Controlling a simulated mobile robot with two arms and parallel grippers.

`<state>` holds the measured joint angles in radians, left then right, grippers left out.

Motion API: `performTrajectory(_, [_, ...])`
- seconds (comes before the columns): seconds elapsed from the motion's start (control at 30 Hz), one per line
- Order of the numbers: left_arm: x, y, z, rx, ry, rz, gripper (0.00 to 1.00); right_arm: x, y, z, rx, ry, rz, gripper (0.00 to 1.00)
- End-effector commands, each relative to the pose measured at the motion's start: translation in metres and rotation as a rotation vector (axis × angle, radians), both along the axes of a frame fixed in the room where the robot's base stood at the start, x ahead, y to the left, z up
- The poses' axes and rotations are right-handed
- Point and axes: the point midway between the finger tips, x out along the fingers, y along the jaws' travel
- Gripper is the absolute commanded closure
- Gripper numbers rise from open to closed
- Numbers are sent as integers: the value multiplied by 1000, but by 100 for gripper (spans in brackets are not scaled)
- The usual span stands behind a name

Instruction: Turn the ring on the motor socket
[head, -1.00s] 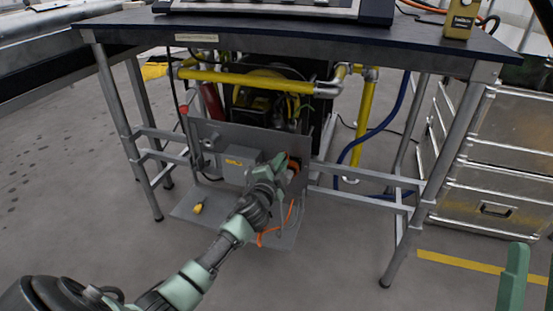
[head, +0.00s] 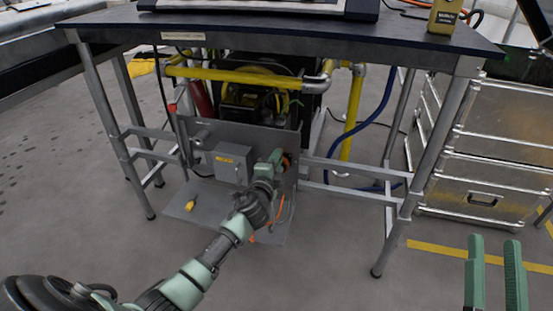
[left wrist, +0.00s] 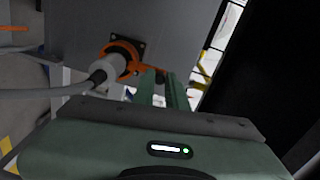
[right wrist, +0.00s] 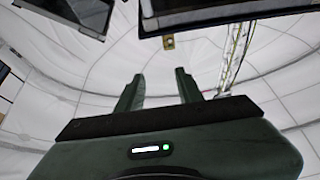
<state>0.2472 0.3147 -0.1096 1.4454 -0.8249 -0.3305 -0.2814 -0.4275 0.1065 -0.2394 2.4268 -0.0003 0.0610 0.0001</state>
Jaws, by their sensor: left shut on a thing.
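The orange ring (left wrist: 134,56) sits around the motor socket on a grey upright panel (head: 215,132); in the head view the ring (head: 286,161) is partly hidden by my gripper. A grey plug with a thick cable (left wrist: 103,72) is in the socket. My left gripper (head: 277,157) is at the ring, and its green fingers (left wrist: 162,76) are shut on the ring at its right side in the left wrist view. The exact contact is hard to see. My right gripper (head: 495,245) is open and empty, away from the panel; its spread fingers show in the right wrist view (right wrist: 158,85).
A dark-topped table (head: 290,32) stands over the panel, with its metal legs and crossbars on both sides. A grey box (head: 232,162) is on the panel. Yellow pipes (head: 235,77) run behind it. Metal cases (head: 480,185) stand at the right.

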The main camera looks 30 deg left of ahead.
Motion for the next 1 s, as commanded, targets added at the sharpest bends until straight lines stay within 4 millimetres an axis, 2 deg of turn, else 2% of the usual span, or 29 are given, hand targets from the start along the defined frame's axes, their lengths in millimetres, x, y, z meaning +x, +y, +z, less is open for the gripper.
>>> performTrajectory(0.1, [0, -2, -1, -1, 0, -3, 100, 0, 0, 0, 0, 0, 0, 64])
performTrajectory(0.13, [0, -2, -1, -1, 0, -3, 78, 0, 0, 0, 0, 0, 0, 64])
performTrajectory(0.2, [0, -2, -1, -2, 0, -3, 65, 0, 0, 0, 0, 0, 0, 64])
performTrajectory(0.57, [-3, -2, 0, -2, 1, -1, 65, 1, 0, 0, 0, 5, 0, 64])
performTrajectory(0.67, [-13, -4, 0, -3, 2, -1, 65, 6, -1, -11, -23, 76, -6, 64])
performTrajectory(1.0, [-65, -17, 2, -4, 2, -2, 65, 18, -5, -66, -98, 362, -22, 64])
